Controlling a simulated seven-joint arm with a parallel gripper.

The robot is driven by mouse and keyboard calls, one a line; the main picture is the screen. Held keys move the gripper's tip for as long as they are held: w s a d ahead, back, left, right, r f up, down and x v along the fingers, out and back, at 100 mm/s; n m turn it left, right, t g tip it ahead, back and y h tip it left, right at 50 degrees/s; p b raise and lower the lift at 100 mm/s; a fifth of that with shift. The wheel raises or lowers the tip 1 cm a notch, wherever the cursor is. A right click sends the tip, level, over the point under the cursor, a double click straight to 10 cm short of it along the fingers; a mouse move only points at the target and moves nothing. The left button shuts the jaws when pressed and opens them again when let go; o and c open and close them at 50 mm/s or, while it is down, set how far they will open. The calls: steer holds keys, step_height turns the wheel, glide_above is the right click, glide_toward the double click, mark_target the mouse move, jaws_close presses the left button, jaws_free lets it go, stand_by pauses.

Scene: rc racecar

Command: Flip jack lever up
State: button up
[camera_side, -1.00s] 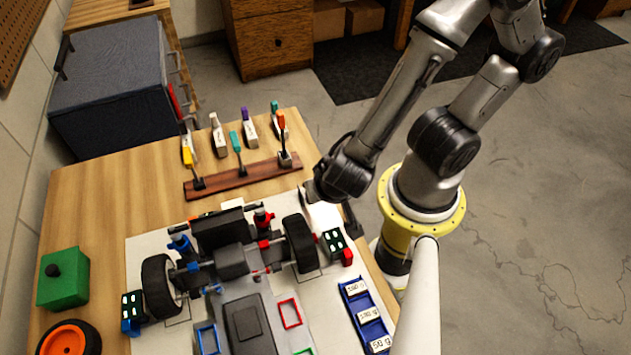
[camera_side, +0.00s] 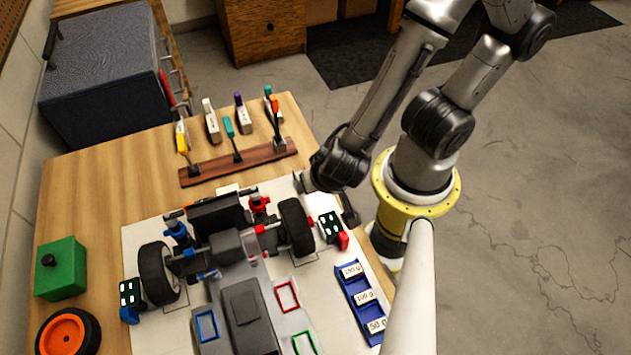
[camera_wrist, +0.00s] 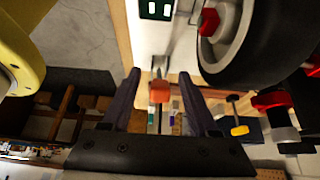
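The race car (camera_side: 240,310) sits on the white board, its front wheels (camera_side: 297,227) flanked by small black panels. One wheel (camera_wrist: 262,45) fills the upper right of the wrist view. I cannot pick out the jack lever for certain; a thin grey rod (camera_wrist: 196,42) shows left of that wheel, and I cannot tell whether it is the lever. My gripper (camera_wrist: 159,77) is open, with two dark fingers apart and nothing seen held. In the side view my gripper is low beside the right front wheel, its fingers mostly hidden by the wrist.
A brown rack (camera_side: 240,161) with colored-handled tools stands behind the car. A blue tray (camera_side: 360,304) of labelled weights lies right of the car. A black panel (camera_side: 331,227) with a red block is near the right wheel. A green box (camera_side: 62,272) stands on the left.

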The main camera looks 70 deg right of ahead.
steer(key=shift+r, duration=0.1)
step_height(320, 180, up, 11)
steer(key=s+a, duration=0.1)
steer(key=shift+s+a, duration=0.35)
steer(key=shift+r, duration=0.1)
stand_by(0.4)
